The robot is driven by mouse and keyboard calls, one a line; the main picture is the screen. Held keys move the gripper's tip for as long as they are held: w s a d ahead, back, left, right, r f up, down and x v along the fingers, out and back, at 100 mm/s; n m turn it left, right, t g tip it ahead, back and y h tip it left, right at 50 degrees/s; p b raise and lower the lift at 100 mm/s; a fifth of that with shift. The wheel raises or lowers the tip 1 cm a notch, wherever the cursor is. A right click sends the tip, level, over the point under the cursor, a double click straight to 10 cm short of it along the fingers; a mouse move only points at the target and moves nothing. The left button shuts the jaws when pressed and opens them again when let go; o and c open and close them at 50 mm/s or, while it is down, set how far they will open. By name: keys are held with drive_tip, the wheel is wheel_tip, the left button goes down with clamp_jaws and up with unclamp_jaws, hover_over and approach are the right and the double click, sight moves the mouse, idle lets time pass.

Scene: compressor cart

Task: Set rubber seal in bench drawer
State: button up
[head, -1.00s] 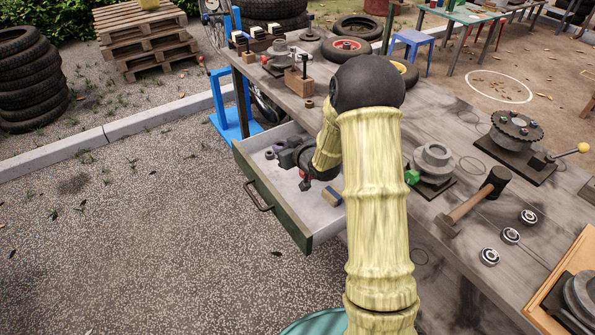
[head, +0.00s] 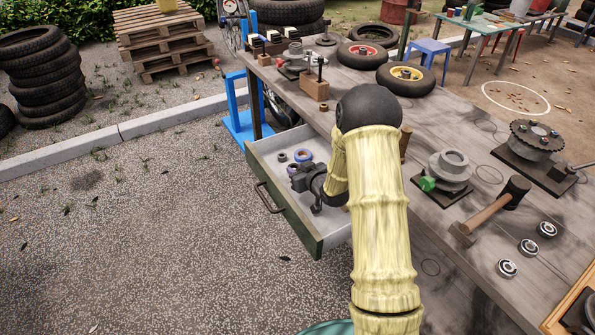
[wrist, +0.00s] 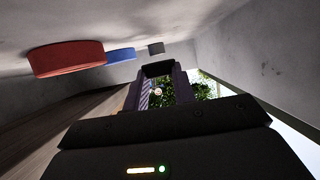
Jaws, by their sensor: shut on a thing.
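The bench drawer (head: 290,218) is pulled out from the left side of the bench, and its pale inside shows. My gripper (head: 303,181) is inside the drawer, low over its floor and close to the small parts there. The wrist view, which looks upside down, shows my gripper (wrist: 158,80) with a dark piece (wrist: 158,68) across its fingertips. This fits the rubber seal, but its outline is mostly lost against the dark fingers. I cannot tell whether it touches the drawer floor.
The wrist view shows a red round part (wrist: 65,58) near a blue one (wrist: 120,53). A mallet (head: 490,210), bearings (head: 528,248) and a vise-like flange (head: 450,165) occupy the bench top (head: 400,125).

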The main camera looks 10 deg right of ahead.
drive_tip(key=shift+f+b, duration=0.3)
drive_tip(key=shift+s+f, duration=0.15)
drive_tip(key=shift+f, duration=0.1)
drive_tip(key=o, duration=0.9)
drive_tip(key=shift+f, duration=0.15)
drive_tip(key=shift+o, duration=0.2)
drive_tip(key=shift+r, duration=0.45)
drive_tip(key=shift+s+d+r+p, duration=0.1)
drive_tip(key=shift+r+p, duration=0.1)
drive_tip(key=shift+p, duration=0.2)
drive_tip(key=v, duration=0.7)
drive_tip(key=shift+r+p, duration=0.15)
drive_tip(key=shift+p, duration=0.2)
